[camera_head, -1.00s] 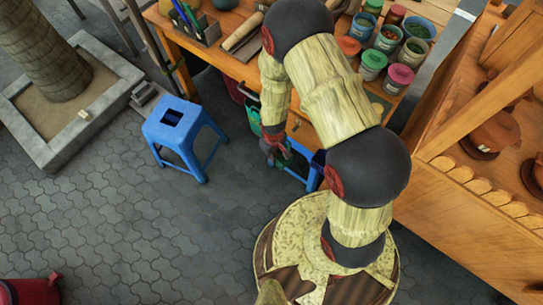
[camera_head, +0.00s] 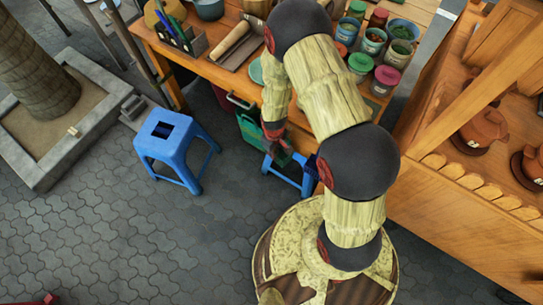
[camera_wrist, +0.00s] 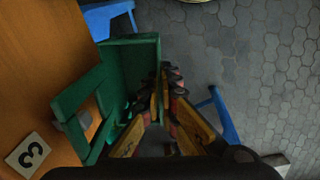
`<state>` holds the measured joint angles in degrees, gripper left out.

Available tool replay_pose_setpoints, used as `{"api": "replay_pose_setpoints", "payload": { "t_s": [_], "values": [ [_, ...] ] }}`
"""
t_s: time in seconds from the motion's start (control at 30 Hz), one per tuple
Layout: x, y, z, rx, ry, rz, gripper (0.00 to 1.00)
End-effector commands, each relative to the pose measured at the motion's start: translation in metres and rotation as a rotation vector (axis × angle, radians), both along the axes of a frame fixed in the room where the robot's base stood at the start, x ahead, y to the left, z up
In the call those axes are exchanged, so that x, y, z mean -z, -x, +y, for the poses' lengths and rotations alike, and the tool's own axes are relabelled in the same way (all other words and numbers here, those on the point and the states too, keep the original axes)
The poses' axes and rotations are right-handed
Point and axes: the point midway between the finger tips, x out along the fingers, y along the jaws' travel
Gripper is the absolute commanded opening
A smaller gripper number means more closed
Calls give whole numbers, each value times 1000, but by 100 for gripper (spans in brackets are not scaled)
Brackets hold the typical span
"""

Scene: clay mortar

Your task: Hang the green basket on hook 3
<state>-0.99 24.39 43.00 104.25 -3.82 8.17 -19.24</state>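The green basket (camera_wrist: 145,70) is beside the wooden table's side in the wrist view; it also shows below the table edge in the head view (camera_head: 250,132). Its slotted back faces the table. A small grey piece, apparently a hook (camera_wrist: 86,118), shows in the slot; whether it bears the basket I cannot tell. A white tag (camera_wrist: 30,153) marked 3 is on the wood beside it. My gripper (camera_wrist: 167,85) has its fingers close together at the basket's outer wall, one on each side, and appears shut on it. In the head view, my gripper (camera_head: 277,148) is partly hidden.
The wooden table (camera_head: 205,62) holds tools and several jars. A blue stool (camera_head: 172,140) stands left of the basket, and another blue stool (camera_head: 290,178) is beside my gripper. A wooden shelf (camera_head: 455,215) is at the right.

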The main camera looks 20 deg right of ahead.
Motion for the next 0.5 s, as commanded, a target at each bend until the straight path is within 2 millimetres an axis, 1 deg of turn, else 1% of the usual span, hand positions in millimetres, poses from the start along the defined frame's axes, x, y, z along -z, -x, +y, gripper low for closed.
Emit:
{"api": "replay_pose_setpoints", "payload": {
  "t_s": [0.3,0.5],
  "values": [
    [1,-11,-14,2,0,-1,0],
    [6,-16,-21,2,0,-1,0]
  ]
}}
